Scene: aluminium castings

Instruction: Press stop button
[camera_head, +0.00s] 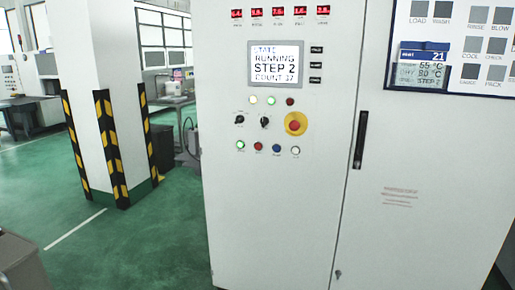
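A white control cabinet (265,215) fills the middle of the view. On its panel a large red mushroom button on a round yellow base (296,124) sits right of two black knobs. Below is a row of small buttons: a green one (241,145), a red one (258,146), a blue one (276,149) and a white one (295,150). Their labels are too small to read, so I cannot tell which is marked stop. A display (276,64) above reads "STATE RUNNING STEP 2 COUNT 17". Neither of my grippers is in view.
Small lamps (271,100) sit above the knobs. A pillar with yellow-black guards (111,145) stands at left. Green floor (150,240) is open between pillar and cabinet.

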